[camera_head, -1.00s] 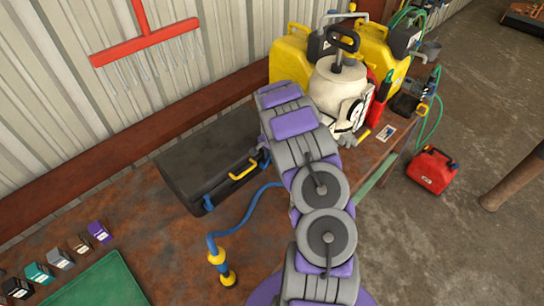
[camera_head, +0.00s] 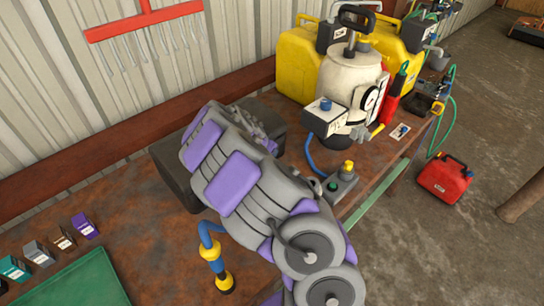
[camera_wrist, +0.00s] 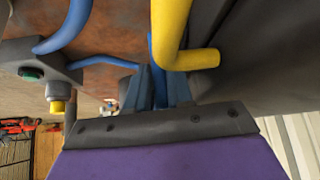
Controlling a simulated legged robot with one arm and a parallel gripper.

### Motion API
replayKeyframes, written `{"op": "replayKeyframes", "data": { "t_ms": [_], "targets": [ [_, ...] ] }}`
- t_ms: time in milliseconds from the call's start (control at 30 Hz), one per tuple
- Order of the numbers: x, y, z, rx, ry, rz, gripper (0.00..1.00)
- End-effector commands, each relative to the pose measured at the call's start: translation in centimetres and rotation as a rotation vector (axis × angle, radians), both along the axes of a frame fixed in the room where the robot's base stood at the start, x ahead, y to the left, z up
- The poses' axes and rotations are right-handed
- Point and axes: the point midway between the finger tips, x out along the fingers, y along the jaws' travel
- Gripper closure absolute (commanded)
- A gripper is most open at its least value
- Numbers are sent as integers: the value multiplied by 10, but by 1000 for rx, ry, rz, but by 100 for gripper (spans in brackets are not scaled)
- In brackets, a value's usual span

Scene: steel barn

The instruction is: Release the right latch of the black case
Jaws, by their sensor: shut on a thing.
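The black case (camera_head: 172,178) lies on the rusty bench in the head view, mostly covered by my arm. It also fills the upper right of the wrist view (camera_wrist: 262,62). Its yellow handle (camera_wrist: 188,52) crosses the top of the wrist view, close beyond my fingers. My gripper (camera_wrist: 160,74) has two blue-grey fingers closed on a narrow blue part at the case's front, which appears to be the right latch (camera_wrist: 159,88). The fingers partly hide the latch, so its exact position is unclear. In the head view the gripper, both latches and the handle are hidden behind my arm.
A grey control box (camera_head: 340,188) with a blue cable stands right of the case; it shows in the wrist view (camera_wrist: 40,62). A cream tank (camera_head: 347,85) and yellow canisters (camera_head: 298,62) stand behind. A blue-yellow fitting (camera_head: 216,265) stands in front. A green tray (camera_head: 80,283) lies left.

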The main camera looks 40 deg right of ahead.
Motion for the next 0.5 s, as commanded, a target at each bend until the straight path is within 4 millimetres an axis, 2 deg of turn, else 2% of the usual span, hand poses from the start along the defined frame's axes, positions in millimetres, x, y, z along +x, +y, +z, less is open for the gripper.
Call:
{"op": "replayKeyframes", "data": {
  "t_ms": [33, 500],
  "targets": [
    [-1, 2, -6, -7, 3, -1, 100],
    [-2, 4, -6, -34, 7, -3, 100]
  ]
}}
